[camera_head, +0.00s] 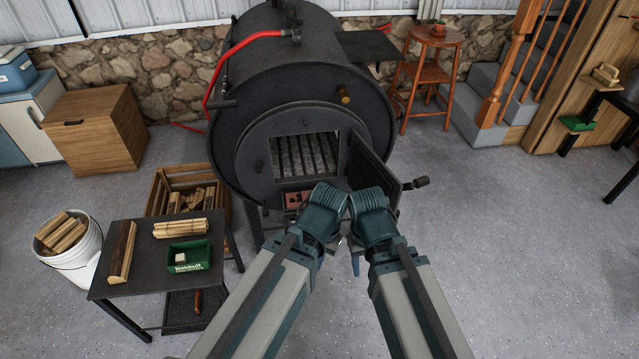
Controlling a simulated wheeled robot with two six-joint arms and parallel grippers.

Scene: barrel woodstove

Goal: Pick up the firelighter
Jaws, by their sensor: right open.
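A small pale block, which looks like the firelighter (180,257), sits in a green box (198,264) on the dark table (128,289) at the lower left. My right gripper (356,263) shows only as a small part between my two forearms, in front of the stove. It is open, well to the right of the green box and apart from it. My left arm reaches up the middle of the view, also right of the table. Its gripper fingers are hidden behind the arm.
The black barrel stove (290,95) stands ahead, its door (374,160) swung open to the right. Split wood (181,227) and a kindling piece (121,250) lie near the box. A white bucket (84,264) and a wooden crate (160,197) flank the table.

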